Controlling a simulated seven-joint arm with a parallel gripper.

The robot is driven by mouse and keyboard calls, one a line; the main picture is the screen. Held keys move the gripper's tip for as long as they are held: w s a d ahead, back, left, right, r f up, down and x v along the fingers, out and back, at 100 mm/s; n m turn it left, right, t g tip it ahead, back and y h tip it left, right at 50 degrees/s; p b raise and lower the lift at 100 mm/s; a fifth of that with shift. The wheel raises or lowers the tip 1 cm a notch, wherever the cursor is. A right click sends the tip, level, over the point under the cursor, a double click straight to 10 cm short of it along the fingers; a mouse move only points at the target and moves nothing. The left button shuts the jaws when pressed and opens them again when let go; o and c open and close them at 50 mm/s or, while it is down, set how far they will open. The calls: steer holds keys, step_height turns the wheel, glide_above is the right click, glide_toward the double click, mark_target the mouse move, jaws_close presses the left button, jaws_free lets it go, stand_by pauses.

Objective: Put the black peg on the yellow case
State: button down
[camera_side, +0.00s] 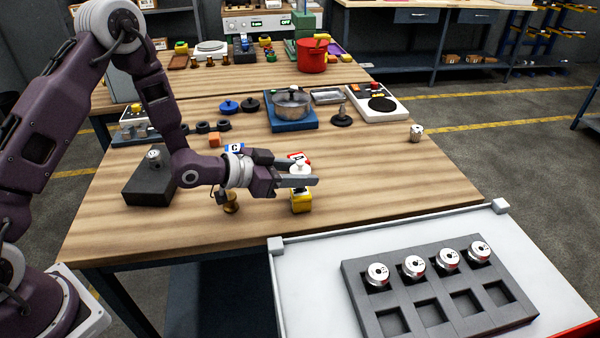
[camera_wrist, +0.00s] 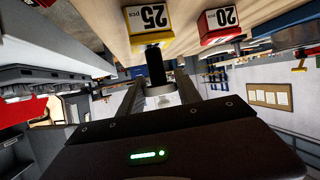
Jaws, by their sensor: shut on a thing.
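My gripper (camera_side: 303,180) is shut on the black peg and holds it by its silver head, which shows above the fingers in the side view. In the wrist view the black shaft (camera_wrist: 155,66) of the peg runs from between my fingers (camera_wrist: 160,95) towards the yellow case (camera_wrist: 148,22), which is marked 25. In the side view the yellow case (camera_side: 301,203) stands on the wooden bench directly below my fingers. The peg's far end meets the edge of the case in the wrist view; I cannot tell whether they touch. My fingers hide most of the peg in the side view.
A red case (camera_wrist: 220,24) marked 20 is beside the yellow one. A brass-coloured spool (camera_side: 231,203) and a dark block (camera_side: 152,180) are to the left. A grey rack (camera_side: 440,290) with silver parts lies at front right.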

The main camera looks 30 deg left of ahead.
steer(key=c, duration=0.8)
jaws_free()
steer(key=shift+f, duration=0.15)
steer(key=shift+c, duration=0.2)
steer(key=shift+s+a+r, duration=0.15)
steer(key=shift+s+r, duration=0.15)
steer(key=s+a+r+n+g+y, duration=0.2)
steer(key=s+a+r+y, duration=0.2)
steer(key=s+a+r, duration=0.3)
steer(key=s+a+r+n+g+y, duration=0.1)
steer(key=s+a+r+y, duration=0.35)
steer(key=s+r, duration=0.4)
steer(key=s+d+r+n+g+h, duration=0.1)
steer(key=s, duration=0.8)
steer(key=s+d+r+n+g+h, duration=0.1)
steer(key=s+d+g, duration=0.1)
steer(key=s, duration=0.7)
steer(key=shift+s+d+r+n, duration=0.15)
steer(key=shift+s+d+n, duration=0.1)
steer(key=shift+s+n, duration=0.15)
